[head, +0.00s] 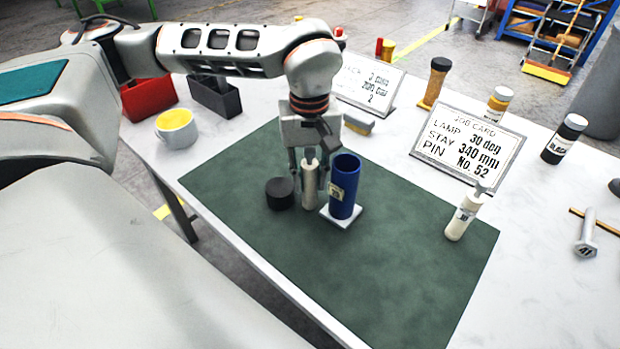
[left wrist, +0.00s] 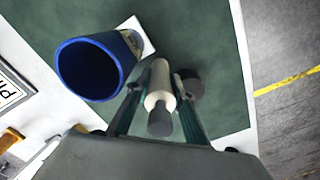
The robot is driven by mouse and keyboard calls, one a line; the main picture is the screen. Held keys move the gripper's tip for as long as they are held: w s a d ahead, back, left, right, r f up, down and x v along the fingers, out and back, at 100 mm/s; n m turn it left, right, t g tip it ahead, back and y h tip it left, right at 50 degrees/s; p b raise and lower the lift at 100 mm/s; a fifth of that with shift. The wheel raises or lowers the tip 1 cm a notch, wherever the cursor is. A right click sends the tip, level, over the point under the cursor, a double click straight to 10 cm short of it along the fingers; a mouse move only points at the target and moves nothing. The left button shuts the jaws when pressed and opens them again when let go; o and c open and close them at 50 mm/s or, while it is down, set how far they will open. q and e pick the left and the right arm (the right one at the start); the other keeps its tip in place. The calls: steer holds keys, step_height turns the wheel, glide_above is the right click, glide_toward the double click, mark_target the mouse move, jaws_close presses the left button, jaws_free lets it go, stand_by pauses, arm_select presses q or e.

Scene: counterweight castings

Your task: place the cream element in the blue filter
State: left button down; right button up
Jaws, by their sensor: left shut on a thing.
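The cream element (head: 310,192) is a slim upright cylinder with a grey top stub; it also shows in the left wrist view (left wrist: 160,80). My left gripper (head: 307,170) points down with its fingers on either side of the element, shut on it. I cannot tell whether its base touches the green mat. The blue filter (head: 345,188) is an open-topped upright cylinder with a label, on a white square base, just right of the element. Its open mouth (left wrist: 88,70) shows in the left wrist view, beside the element and apart from it. My right gripper is not in view.
A black round cap (head: 280,193) sits just left of the element on the green mat (head: 400,275). A job card (head: 468,142) stands behind. The mat's front is clear.

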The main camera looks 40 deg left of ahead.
arm_select(q)
steer(key=shift+f, duration=0.25)
steer(key=shift+f, duration=0.15)
steer(key=c, duration=1.8)
jaws_free()
steer(key=shift+o, duration=0.2)
